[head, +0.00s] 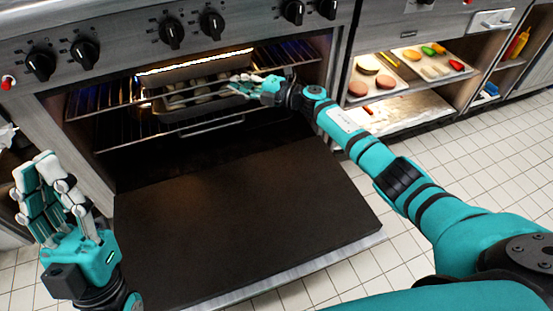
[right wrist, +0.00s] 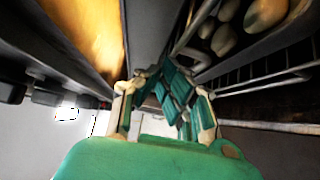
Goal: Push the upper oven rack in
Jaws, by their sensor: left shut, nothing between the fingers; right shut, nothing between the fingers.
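The oven stands open at the left of the head view. Its upper rack (head: 108,97) is a wire shelf, and a dark pan (head: 150,92) with several pale rounded items rests on it. My right gripper (head: 238,84) is shut and empty, close to the rack and the right part of the pan. In the right wrist view the right fingers (right wrist: 168,98) are near the rack's wires (right wrist: 262,78); I cannot tell whether they touch. The pan's items (right wrist: 225,38) show there at upper right. My left gripper (head: 45,185) is shut and empty, left of the oven door, away from the rack.
The oven door (head: 240,215) is folded down in front, below my right arm. A lower rack (head: 115,138) lies under the upper one. Black knobs (head: 172,33) line the panel above. Shelves with food trays (head: 413,78) stand at right. Tiled floor (head: 480,165) is clear.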

